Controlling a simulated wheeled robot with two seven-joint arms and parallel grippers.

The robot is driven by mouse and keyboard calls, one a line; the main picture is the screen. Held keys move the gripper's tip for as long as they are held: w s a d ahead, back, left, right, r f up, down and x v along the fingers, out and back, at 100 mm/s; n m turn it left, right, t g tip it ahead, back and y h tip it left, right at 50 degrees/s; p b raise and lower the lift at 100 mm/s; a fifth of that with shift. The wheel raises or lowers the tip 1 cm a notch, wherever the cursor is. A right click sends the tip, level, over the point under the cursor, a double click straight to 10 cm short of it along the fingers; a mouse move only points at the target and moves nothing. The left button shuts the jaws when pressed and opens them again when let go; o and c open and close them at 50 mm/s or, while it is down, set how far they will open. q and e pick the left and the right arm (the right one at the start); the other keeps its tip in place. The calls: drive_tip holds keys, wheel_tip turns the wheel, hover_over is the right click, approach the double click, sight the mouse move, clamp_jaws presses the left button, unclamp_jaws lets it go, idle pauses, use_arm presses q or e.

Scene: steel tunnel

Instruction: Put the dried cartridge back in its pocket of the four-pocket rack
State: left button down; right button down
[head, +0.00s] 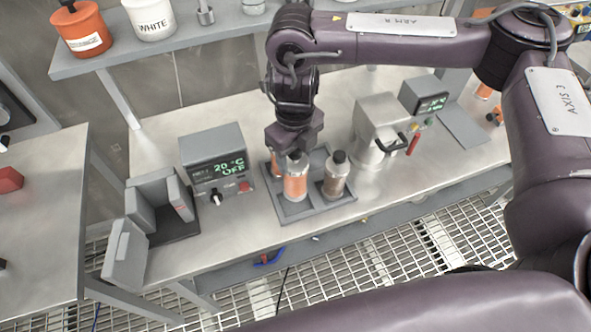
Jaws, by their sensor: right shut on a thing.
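My right gripper (294,150) reaches down from above and is shut on the dark cap of a cartridge (295,183) with an orange fill and clear wall. This cartridge is upright over the front left part of the grey four-pocket rack (317,208). I cannot tell whether its base is seated in the pocket or just above it. A second, brownish cartridge (335,179) with a dark cap stands in the front right pocket. Part of another orange cartridge (274,167) shows behind the held one. The rear pockets are mostly hidden by the gripper. My left gripper is out of view.
A control box (216,160) reading 20 °C OFF stands left of the rack, beside an open grey box (160,203). A metal machine (378,135) with a black handle stands close on the right. A shelf (110,58) with orange and white tubs runs behind.

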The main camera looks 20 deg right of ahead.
wheel_tip(320, 180, down, 3)
drive_tip(key=shift+a+r, duration=0.1)
drive_tip(key=shift+f, duration=1.65)
drive_tip(key=shift+f+b, duration=0.2)
drive_tip(key=shift+b, duration=0.15)
drive_tip(key=c, duration=0.6)
unclamp_jaws()
drive_tip(key=shift+o, duration=0.2)
drive_tip(key=shift+r, duration=0.15)
wheel_tip(320, 180, up, 12)
drive_tip(key=shift+r, duration=0.1)
